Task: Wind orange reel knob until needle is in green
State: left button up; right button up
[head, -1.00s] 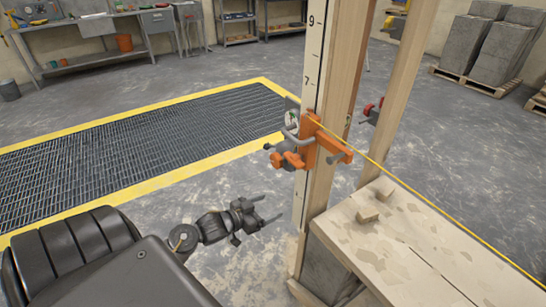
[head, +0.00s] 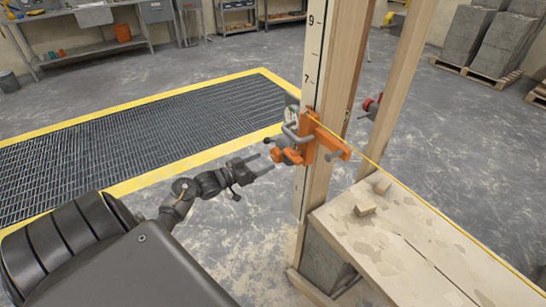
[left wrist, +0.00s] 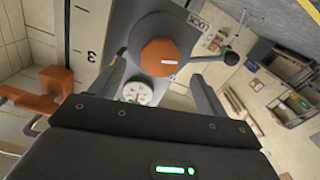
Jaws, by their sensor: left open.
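The orange reel knob (left wrist: 165,57) shows in the left wrist view on a grey housing, with a pale mark on it. In the head view it is among the orange parts (head: 291,157) on the upright post. A small white dial (left wrist: 134,92) sits below the knob in the wrist view; its needle and green zone are too small to read. My left gripper (head: 264,164) is open and empty, just left of the knob. In the wrist view its fingers stand on either side of the knob, seemingly apart from it. My right gripper is not in view.
A lever with a black ball (left wrist: 232,59) sticks out beside the knob, near a LOCK label (left wrist: 197,22). An orange clamp (head: 328,142) grips the numbered post (head: 311,65). The floor grating (head: 130,135) lies left.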

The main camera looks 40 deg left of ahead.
aim_at(274, 157)
pick_arm(q)
jog(key=shift+x, duration=2.7)
jog(key=c, duration=1)
jog(key=shift+f+m, duration=0.1)
jog(key=shift+m, duration=0.8)
jog(key=m+b, duration=0.1)
jog(key=m, duration=0.2)
jog(key=o, duration=1)
jog(key=shift+s, duration=0.1)
jog(key=v, duration=1)
jog(key=shift+s+b, duration=0.3)
jog(key=shift+a, duration=0.15)
